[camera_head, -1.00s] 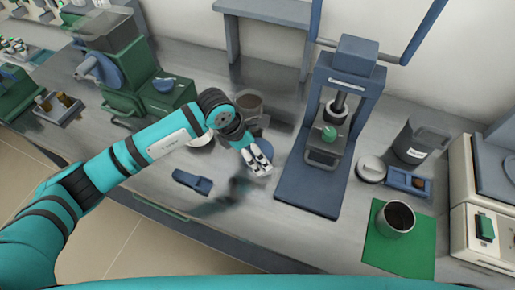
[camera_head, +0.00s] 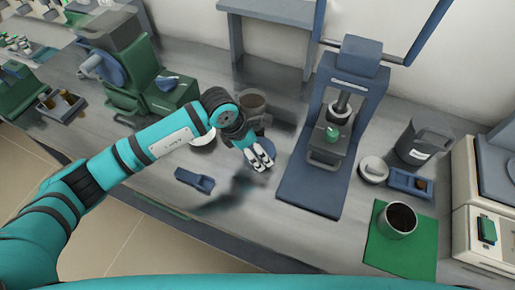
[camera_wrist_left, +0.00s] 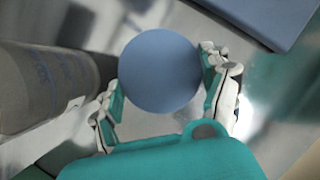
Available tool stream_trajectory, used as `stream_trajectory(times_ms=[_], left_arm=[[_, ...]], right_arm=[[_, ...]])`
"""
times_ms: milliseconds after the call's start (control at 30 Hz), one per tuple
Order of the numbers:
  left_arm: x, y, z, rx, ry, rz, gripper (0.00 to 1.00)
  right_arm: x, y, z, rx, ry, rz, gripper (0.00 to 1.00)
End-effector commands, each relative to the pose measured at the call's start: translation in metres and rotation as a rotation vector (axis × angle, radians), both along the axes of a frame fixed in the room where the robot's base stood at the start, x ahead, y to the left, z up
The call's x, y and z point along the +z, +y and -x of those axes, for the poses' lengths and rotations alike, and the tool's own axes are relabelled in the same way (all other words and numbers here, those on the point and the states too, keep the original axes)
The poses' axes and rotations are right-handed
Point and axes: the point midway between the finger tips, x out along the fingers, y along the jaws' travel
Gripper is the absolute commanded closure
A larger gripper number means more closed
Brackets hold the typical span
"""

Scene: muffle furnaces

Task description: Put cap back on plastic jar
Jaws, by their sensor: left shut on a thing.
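A round blue cap (camera_wrist_left: 160,70) sits between the fingers of my left gripper (camera_wrist_left: 160,78) in the left wrist view, which is shut on it. In the head view the left gripper (camera_head: 261,160) is low over the bench, and only part of the blue cap (camera_head: 266,147) shows behind the fingers. A greyish, see-through plastic jar (camera_head: 251,98) stands just behind the gripper, partly hidden by the wrist. It shows as a large cylinder (camera_wrist_left: 40,90) at the left of the wrist view, apart from the cap. My right gripper is not in view.
A blue press (camera_head: 312,185) stands right of the gripper. A small blue tool (camera_head: 194,180) lies in front, left of the gripper. A white round dish (camera_head: 203,139) is by my forearm. A green mat (camera_head: 382,253) with a cup (camera_head: 398,221) lies at right.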

Motion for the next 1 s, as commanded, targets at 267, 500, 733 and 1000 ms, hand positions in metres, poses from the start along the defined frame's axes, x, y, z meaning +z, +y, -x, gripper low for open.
stream_trajectory(times_ms=[267,500,733,1000], left_arm=[[0.028,0.0,-0.001,-0.001,-0.006,0.002,0.36],[0.035,0.016,0.044,-0.003,-0.002,-0.001,0.36],[0.04,0.033,0.096,-0.003,-0.001,0.0,0.36],[0.045,0.047,0.137,-0.002,-0.001,0.0,0.36]], right_arm=[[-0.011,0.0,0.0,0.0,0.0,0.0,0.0],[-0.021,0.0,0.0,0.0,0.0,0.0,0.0],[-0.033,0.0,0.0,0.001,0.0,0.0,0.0],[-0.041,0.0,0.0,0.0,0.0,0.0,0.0]])
